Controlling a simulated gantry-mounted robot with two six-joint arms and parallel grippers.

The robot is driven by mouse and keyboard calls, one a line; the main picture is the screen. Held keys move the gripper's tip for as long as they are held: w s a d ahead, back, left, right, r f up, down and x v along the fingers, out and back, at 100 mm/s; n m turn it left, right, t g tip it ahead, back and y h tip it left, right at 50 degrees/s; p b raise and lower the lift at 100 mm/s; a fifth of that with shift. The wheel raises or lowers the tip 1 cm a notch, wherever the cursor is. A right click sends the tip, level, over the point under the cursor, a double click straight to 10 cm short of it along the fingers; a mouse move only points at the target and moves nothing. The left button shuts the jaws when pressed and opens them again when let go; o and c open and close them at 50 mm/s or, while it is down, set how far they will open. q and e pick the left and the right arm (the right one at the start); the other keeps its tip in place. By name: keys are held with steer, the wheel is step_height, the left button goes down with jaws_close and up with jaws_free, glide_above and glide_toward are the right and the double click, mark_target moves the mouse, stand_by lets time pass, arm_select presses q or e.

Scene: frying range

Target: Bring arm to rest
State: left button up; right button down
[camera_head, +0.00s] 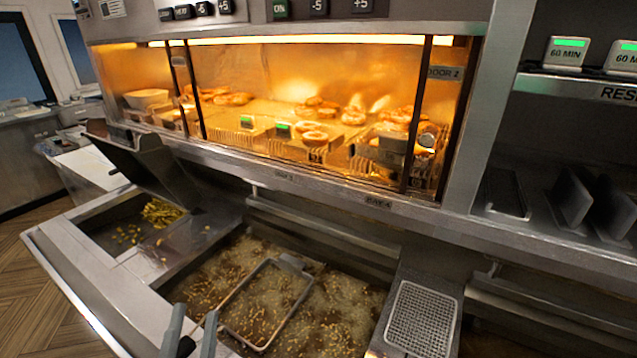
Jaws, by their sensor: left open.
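My left gripper (192,332) shows at the bottom edge of the head view, left of centre. The rest of the left arm is cut off by the frame. My right gripper is not in view.
A lit warming cabinet (452,130) with food runs behind the fryer. A bin with fries (160,212) is at left, under a raised dark lid (150,165). A perforated tray (420,318) sits right of the vat. Wooden floor (35,290) is clear at far left.

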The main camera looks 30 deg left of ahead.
arm_select(q)
steer(key=w+d+r+n+t, duration=0.2)
steer(key=r+n, duration=0.1)
steer(key=r, duration=0.5)
steer(key=w+d+r+n+t, duration=0.1)
steer(key=w+r+n, duration=0.15)
steer(key=r, duration=0.65)
steer(key=w+d+r+n+t, duration=0.1)
steer(key=d+r+n+t, duration=0.15)
steer(key=r, duration=0.55)
steer(key=d+r+m+t+h, duration=0.4)
steer(key=d+r+h, duration=0.4)
steer(key=h, duration=0.7)
step_height(320, 180, up, 28)
steer(key=p, duration=2.9)
steer(key=shift+r, duration=0.2)
steer(key=shift+w+d, duration=0.1)
